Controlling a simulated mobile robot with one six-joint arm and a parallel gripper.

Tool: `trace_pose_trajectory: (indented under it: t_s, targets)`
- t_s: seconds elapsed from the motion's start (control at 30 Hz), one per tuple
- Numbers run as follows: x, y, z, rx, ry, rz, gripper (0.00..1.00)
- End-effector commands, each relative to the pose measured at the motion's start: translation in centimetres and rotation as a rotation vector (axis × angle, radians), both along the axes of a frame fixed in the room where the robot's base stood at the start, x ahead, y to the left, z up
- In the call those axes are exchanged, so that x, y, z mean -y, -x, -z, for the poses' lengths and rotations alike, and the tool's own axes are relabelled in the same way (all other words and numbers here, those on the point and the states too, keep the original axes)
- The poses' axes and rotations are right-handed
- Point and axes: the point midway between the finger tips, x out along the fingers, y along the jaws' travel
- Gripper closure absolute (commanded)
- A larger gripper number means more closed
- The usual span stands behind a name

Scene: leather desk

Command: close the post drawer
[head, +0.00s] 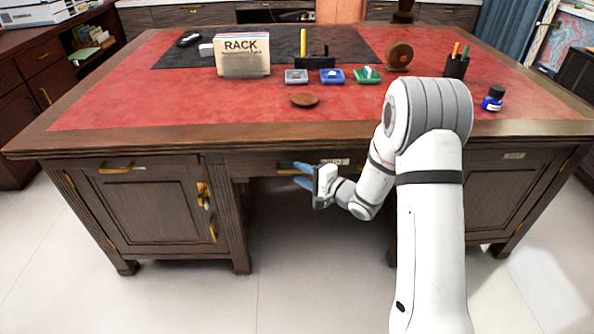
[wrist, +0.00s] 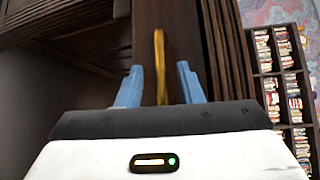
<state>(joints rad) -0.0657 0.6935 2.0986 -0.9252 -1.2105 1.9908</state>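The centre drawer (head: 260,166) sits under the desk top. It has a gold handle (head: 285,170) and a small label (head: 335,161), too small to read surely. How far the drawer stands out is hard to tell from above. My gripper (head: 301,175) is in front of this drawer, its blue fingers pointing left toward the handle. In the wrist view the gold handle (wrist: 160,65) shows between the two blue fingers (wrist: 161,85), with gaps at both sides. The gripper is open. Whether a fingertip touches the drawer front is unclear.
The wooden desk (head: 90,140) has a left cabinet door (head: 150,205) with keys (head: 204,197) in it and another labelled front (head: 513,156) at right. The kneehole below the centre drawer is empty. A rack box (head: 243,60), trays and a pen cup (head: 456,67) stand on top.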

Motion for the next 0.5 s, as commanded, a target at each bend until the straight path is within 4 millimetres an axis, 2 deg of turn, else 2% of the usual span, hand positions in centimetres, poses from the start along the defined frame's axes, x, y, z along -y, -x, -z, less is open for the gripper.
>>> trace_pose_trajectory:
  t_s: [0.03,0.23,0.5]
  targets:
    - [1.0,0.5,-0.4,-0.002,0.001,0.005,0.67]
    - [3.4,2.4,-0.7,-0.001,0.0,0.003,0.67]
    - [4.2,3.1,-0.7,0.0,0.0,0.001,0.67]
